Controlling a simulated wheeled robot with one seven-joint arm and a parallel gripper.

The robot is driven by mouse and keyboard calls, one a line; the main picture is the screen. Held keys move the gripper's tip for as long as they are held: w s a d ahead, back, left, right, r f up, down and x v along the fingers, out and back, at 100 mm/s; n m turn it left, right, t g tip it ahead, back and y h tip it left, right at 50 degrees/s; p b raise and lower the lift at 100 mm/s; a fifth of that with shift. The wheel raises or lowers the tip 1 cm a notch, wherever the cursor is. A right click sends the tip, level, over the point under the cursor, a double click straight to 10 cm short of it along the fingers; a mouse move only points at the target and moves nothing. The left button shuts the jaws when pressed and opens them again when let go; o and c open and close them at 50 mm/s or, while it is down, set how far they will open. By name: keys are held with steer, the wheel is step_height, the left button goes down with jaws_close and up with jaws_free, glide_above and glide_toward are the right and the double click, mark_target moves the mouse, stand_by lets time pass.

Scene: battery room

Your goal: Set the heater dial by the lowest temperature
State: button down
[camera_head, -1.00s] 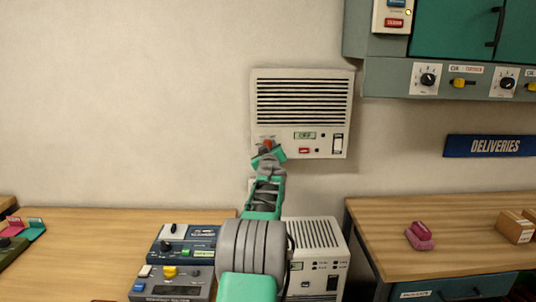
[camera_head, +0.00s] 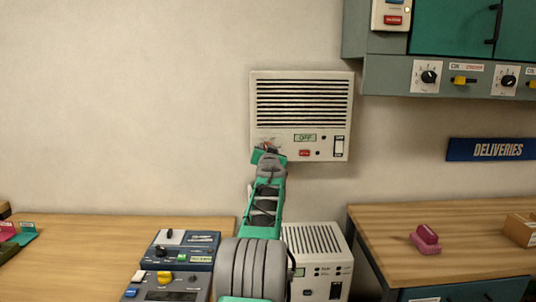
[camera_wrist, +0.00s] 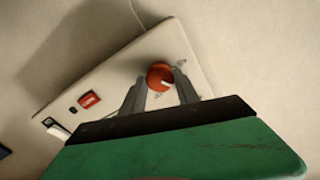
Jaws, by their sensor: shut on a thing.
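The heater (camera_head: 301,115) is a white wall unit with dark vent slats, in the head view. Its small display (camera_head: 305,137) reads OFF. A red button (camera_head: 304,153) and a white rocker switch (camera_head: 339,147) sit to the right on its front. The orange-red dial (camera_wrist: 160,76) with a pale pointer mark shows in the wrist view; in the head view my gripper mostly hides it. My gripper (camera_wrist: 160,85) is shut on the dial, one grey finger on each side. The marks around the dial are too small to read.
Below stand a wooden bench (camera_head: 80,245) with control boxes (camera_head: 180,250) and a white vented unit (camera_head: 318,255). At right, a second bench (camera_head: 440,225) holds a pink object (camera_head: 425,240). Teal cabinets (camera_head: 455,35) with dials hang upper right, above a DELIVERIES sign (camera_head: 490,149).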

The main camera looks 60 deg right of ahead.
steer(key=shift+m, duration=0.3)
stand_by(0.4)
steer(key=c, duration=0.9)
jaws_free()
steer(key=b+v, duration=0.2)
steer(key=v, duration=0.6)
